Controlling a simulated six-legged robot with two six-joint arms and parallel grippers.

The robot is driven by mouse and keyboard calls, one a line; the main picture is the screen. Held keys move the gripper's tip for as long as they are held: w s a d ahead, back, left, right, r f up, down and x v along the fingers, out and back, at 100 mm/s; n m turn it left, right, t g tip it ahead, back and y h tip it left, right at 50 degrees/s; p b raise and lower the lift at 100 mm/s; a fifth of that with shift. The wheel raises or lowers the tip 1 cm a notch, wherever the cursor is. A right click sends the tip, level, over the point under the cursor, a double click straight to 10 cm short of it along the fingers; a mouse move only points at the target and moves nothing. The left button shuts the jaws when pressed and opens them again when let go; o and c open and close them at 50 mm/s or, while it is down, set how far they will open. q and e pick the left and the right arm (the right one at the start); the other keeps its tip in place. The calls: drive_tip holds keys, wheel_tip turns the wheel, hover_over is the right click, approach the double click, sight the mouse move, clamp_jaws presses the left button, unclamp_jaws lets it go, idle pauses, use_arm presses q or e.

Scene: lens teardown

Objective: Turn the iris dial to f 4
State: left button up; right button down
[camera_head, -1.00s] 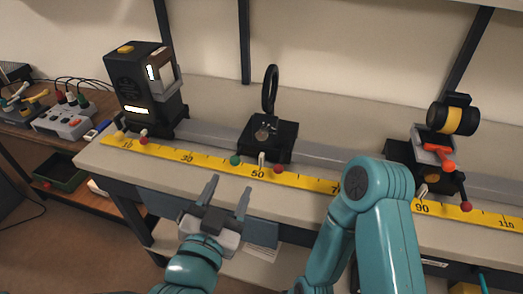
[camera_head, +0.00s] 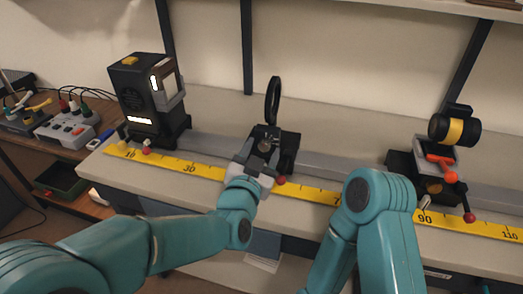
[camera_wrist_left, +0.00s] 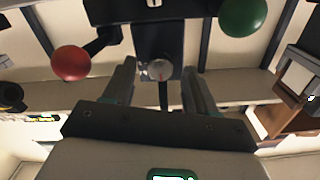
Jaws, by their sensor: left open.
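The iris dial (camera_wrist_left: 159,69) is a small grey round knob with a red mark on the black iris mount. In the head view the black mount (camera_head: 289,150) stands mid-rail under an upright black ring (camera_head: 273,100). My left gripper (camera_head: 262,150) is at the front of the mount and covers part of it. In the left wrist view the open jaws of my left gripper (camera_wrist_left: 160,74) lie on either side of the dial, with gaps visible. I cannot read the dial's f-numbers. My right gripper is not in view.
A yellow scale (camera_head: 190,167) runs along the bench front. A black lamp box (camera_head: 147,100) stands left, and a black-and-yellow device (camera_head: 455,130) right. A red ball (camera_wrist_left: 71,63) and green ball (camera_wrist_left: 242,17) flank the mount close to my gripper.

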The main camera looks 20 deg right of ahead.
use_arm(q)
drive_tip(key=shift+w+d, duration=0.1)
drive_tip(key=shift+w, duration=0.1)
drive_tip(key=c, duration=1.1)
drive_tip(key=shift+o, duration=0.2)
drive_tip(key=shift+m, duration=0.3)
drive_tip(key=shift+f+m+b, duration=0.1)
drive_tip(key=shift+m+b, duration=0.6)
drive_tip(key=shift+m, duration=0.2)
drive_tip(key=shift+m+b, duration=0.45)
drive_tip(key=shift+m, duration=1.25)
